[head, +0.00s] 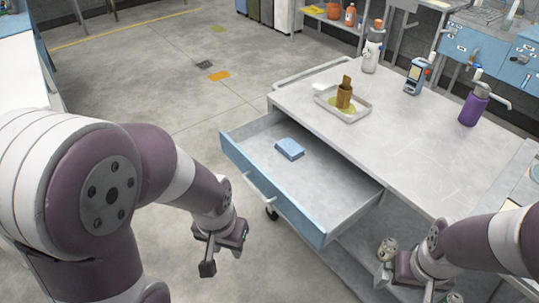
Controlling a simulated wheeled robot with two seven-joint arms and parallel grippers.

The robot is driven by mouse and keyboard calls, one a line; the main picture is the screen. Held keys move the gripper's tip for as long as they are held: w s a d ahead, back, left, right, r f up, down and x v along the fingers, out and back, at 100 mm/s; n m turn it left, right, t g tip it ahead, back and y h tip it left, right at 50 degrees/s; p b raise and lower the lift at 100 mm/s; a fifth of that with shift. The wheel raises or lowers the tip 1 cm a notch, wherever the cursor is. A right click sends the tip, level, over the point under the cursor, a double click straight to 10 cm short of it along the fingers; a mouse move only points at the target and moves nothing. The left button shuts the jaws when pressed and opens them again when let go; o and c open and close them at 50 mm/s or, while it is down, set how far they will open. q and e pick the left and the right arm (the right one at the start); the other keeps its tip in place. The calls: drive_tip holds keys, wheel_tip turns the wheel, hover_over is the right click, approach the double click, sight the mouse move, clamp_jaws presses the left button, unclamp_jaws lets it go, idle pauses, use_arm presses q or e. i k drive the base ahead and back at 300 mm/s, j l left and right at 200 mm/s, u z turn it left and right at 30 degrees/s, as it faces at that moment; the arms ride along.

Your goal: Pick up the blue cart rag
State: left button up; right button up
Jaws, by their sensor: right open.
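The blue cart rag (289,148) is a small folded blue cloth lying flat in the pulled-out drawer (262,180) of the grey cart. My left gripper (217,256) hangs in front of the drawer, outside it and apart from the rag, to its lower left. Its jaw opening is unclear from this angle. My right gripper (428,288) is open, low at the cart's right front near the bottom edge of the picture, well away from the rag. Its fingertips are partly cut off.
The drawer's blue front (268,195) and handle face me. Open floor lies left of the cart.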

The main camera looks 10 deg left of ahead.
sight(287, 147)
drive_tip(key=i+j+z, duration=0.15)
drive_tip(key=i+z, duration=0.2)
drive_tip(key=i+j+z, duration=0.2)
drive_tip(key=z, duration=0.2)
drive_tip(key=i+j+z, duration=0.35)
drive_tip(key=k+j, duration=0.05)
drive_tip(key=k, duration=0.05)
